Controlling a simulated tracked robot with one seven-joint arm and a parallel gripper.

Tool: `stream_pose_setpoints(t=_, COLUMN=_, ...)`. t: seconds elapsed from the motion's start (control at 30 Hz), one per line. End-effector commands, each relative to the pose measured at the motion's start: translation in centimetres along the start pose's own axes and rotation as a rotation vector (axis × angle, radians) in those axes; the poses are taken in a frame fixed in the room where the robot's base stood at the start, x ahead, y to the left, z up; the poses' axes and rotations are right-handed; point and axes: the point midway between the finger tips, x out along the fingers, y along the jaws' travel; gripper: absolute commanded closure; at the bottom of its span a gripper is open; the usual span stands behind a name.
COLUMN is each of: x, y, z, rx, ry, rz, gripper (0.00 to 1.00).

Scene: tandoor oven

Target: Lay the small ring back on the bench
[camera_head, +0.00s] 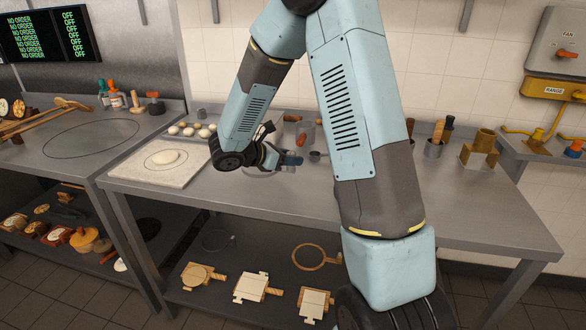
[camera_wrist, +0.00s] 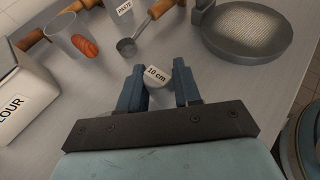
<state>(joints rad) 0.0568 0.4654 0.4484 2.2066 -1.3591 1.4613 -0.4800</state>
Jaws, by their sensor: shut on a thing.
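My gripper (camera_head: 287,161) is low over the middle of the steel bench (camera_head: 420,213), left of centre in the head view. In the wrist view my gripper (camera_wrist: 161,85) has its two blue fingers on either side of a pale piece marked "10 cm", part of the small ring (camera_wrist: 157,74). The fingers are shut on it. In the head view a thin grey curve of the small ring (camera_head: 262,177) shows just under the gripper. The rest of the ring is mostly hidden. I cannot tell whether it touches the bench.
A floured board (camera_head: 145,172) with dough lies left of the gripper. Dough balls (camera_head: 187,130) sit behind it. A metal scoop (camera_wrist: 128,46), a clear cup (camera_wrist: 72,36), a flour box (camera_wrist: 18,100) and a round mesh pan (camera_wrist: 245,30) stand nearby. The bench's front right is clear.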

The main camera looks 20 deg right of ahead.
Motion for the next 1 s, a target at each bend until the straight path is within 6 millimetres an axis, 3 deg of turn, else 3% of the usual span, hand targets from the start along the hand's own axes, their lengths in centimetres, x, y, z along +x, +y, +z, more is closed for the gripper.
stream_pose_setpoints(t=0.23, x=1.2, y=0.4, z=-0.7, rx=0.001, ry=0.0, rz=-0.001, gripper=1.0)
stream_pose_setpoints(t=0.5, x=2.3, y=0.4, z=-3.4, rx=0.0, ry=0.001, rz=0.0, gripper=1.0)
stream_pose_setpoints(t=0.87, x=2.4, y=0.4, z=-3.6, rx=0.001, ry=0.0, rz=0.0, gripper=1.0)
stream_pose_setpoints(t=0.9, x=2.4, y=0.4, z=-3.7, rx=0.001, ry=0.0, rz=-0.001, gripper=0.65)
stream_pose_setpoints(t=1.0, x=2.4, y=0.4, z=-3.6, rx=0.001, ry=0.001, rz=-0.001, gripper=0.56)
